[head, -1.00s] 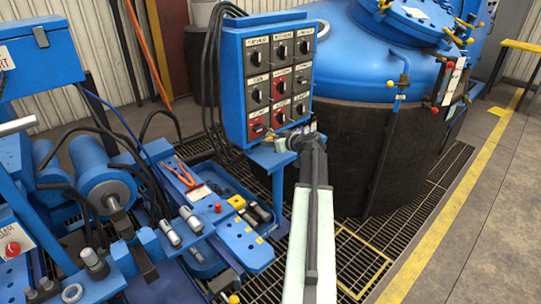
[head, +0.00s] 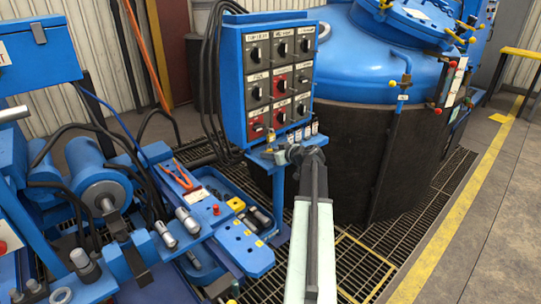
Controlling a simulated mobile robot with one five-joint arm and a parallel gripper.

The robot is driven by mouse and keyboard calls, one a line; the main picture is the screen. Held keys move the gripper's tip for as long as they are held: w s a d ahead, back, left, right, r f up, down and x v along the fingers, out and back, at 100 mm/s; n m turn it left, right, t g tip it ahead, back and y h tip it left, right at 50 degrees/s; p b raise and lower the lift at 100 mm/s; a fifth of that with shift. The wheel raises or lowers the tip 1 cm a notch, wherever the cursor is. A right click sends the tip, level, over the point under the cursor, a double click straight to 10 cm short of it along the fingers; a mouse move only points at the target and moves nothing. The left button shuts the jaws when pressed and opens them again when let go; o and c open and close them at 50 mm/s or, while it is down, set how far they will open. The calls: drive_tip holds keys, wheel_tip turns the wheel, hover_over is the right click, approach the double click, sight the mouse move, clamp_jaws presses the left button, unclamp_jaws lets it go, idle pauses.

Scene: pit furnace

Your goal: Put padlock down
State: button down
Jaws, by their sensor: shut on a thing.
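My gripper (head: 278,155) is at the end of my arm, just above the small blue shelf (head: 262,156) under the switch panel. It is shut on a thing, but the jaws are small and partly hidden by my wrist. A small yellow thing (head: 271,135), which looks like the padlock, shows right by the gripper's tip, in front of the panel's lower left red switch. I cannot tell whether it touches the shelf.
Several small items (head: 298,135) stand in a row at the back of the shelf. The blue switch panel (head: 239,95) rises behind it. A large dark furnace vessel (head: 400,150) is at the right, and blue machinery with a red-handled tool (head: 182,175) at the left.

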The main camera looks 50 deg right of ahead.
drive_tip(key=c, duration=1)
unclamp_jaws()
drive_tip(key=shift+o, duration=0.2)
drive_tip(key=shift+s+r+p, duration=0.15)
drive_tip(key=shift+r+p, duration=0.15)
drive_tip(key=shift+p, duration=0.15)
drive_tip(key=p+v, duration=0.4)
drive_tip(key=v, duration=0.7)
drive_tip(key=shift+s, duration=0.35)
